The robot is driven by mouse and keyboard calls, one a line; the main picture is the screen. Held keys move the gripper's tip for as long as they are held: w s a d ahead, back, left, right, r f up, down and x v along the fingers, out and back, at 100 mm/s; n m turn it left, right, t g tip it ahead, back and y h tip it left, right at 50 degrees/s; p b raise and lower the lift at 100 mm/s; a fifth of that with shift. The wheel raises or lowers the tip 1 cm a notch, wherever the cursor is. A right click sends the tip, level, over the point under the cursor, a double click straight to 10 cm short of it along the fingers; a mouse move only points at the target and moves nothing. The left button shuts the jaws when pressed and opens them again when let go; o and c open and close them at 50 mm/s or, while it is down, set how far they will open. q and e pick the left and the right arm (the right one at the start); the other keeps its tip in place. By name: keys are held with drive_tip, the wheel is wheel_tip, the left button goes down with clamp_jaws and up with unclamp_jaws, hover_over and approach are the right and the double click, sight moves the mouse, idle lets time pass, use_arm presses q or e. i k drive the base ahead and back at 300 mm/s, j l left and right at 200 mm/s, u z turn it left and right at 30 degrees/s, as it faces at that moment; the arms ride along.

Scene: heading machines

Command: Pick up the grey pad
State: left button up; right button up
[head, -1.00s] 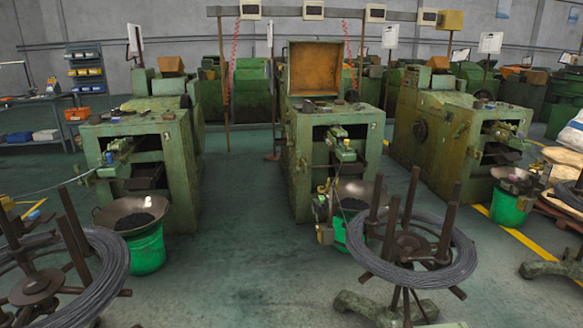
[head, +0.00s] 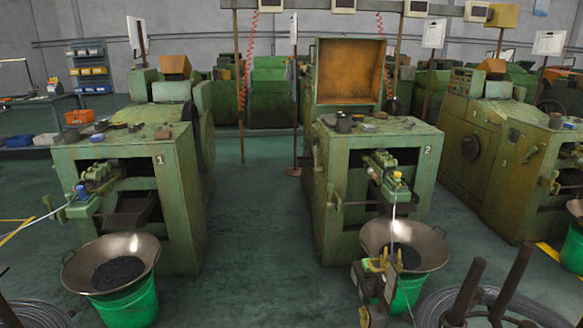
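I cannot make out for certain which thing is the grey pad. Small items lie on top of the green machine marked 1 (head: 125,160), among them a flat greyish piece (head: 163,135) near its right front corner. More small items lie on top of the machine marked 2 (head: 365,138), among them a small blue-grey piece (head: 368,128) and a dark grey cylinder (head: 343,123). They are too small to tell more. Neither of my grippers shows in the head view.
A bowl on a green bucket (head: 128,298) stands before machine 1, another bowl (head: 425,250) before machine 2. A wire coil (head: 530,305) with posts lies at the bottom right. Open floor (head: 250,215) runs between the two machines. A shelf with bins (head: 90,70) stands back left.

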sight(367, 128)
drive_tip(key=i, duration=1.85)
drive_tip(key=i+z, duration=0.2)
drive_tip(key=i, duration=0.25)
drive_tip(key=i+j+z, duration=0.15)
drive_tip(key=i, duration=0.3)
drive_tip(key=i+j+z, duration=0.2)
drive_tip(key=i, duration=0.25)
drive_tip(key=i+j+z, duration=0.2)
drive_tip(key=i, duration=0.2)
drive_tip(key=i+j+z, duration=0.15)
drive_tip(key=j+z, duration=0.2)
drive_tip(key=j, duration=0.6)
drive_tip(key=j+z, duration=0.3)
drive_tip(key=j, duration=0.7)
